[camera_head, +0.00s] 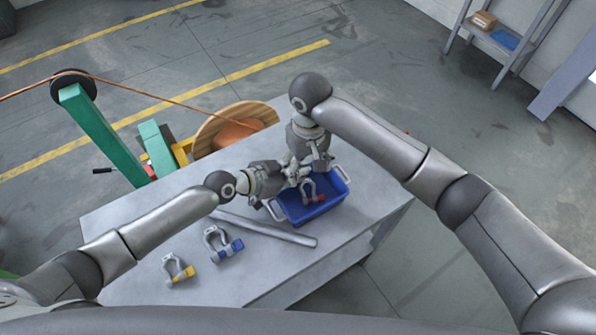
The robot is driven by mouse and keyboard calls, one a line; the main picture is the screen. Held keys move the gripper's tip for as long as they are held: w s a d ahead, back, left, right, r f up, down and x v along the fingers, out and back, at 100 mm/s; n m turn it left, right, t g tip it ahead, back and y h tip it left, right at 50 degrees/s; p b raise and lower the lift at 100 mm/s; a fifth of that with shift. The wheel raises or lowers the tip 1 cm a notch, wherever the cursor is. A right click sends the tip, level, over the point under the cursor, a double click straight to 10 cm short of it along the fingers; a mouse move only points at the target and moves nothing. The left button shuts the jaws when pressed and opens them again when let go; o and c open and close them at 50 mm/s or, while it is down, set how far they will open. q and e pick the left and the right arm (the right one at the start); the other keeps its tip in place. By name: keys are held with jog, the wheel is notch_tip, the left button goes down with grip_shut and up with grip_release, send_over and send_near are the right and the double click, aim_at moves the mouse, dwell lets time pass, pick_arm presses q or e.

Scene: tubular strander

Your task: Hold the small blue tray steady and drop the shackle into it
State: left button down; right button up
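The small blue tray (325,208) sits on the grey table, with a pale handle at its left end and another at its right. A grey shackle with a red pin (316,198) shows over the tray's inside; I cannot tell whether it rests on the floor of the tray or hangs above it. My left gripper (290,176) reaches in from the left at the tray's left rear side. My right gripper (313,166) points down over the tray's rear edge, just above the shackle. The grippers overlap in view, and their fingertips are too small to read.
A shackle with a blue pin (222,243) and one with a yellow pin (179,270) lie on the table (140,222) at the front left. A grey bar (265,229) lies in front of the tray. A wooden cable reel (232,125) stands behind the table.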

pick_arm(q)
jog(key=shift+s+f, duration=0.1)
jog(key=shift+f, duration=0.15)
pick_arm(e)
jog(key=shift+r, duration=0.1)
notch_tip(320, 180, up, 8)
dwell(0.4)
pick_arm(q)
jog(key=c, duration=1.6)
grip_release()
jog(key=shift+r, duration=0.15)
jog(key=shift+o, duration=0.2)
jog(key=v, duration=1.2)
jog(key=shift+a, duration=0.1)
